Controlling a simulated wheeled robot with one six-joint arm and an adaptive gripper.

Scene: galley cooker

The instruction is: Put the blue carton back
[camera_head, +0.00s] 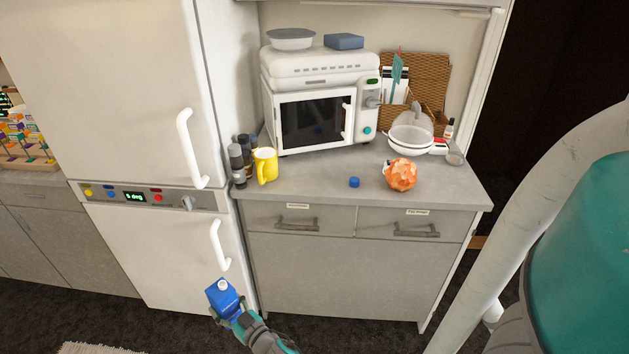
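The blue carton (222,296) has a white cap on top and is low in the picture, in front of the white fridge's lower door. My gripper (230,317) is at the carton's lower part, its fingers around it, and appears shut on it. The carton looks roughly upright with a slight tilt, held in the air above the dark floor. The fridge has an upper door (110,90) and a lower door (160,255), both shut, each with a white vertical handle. A control panel (135,197) with a green display sits between them.
The grey counter (310,178) holds a yellow mug (265,165), dark bottles (237,163), a small blue lid (354,182), an orange crumpled-looking ball (401,175), a white pan (412,145) and a white microwave (310,119). Two shut drawers (345,220) are below.

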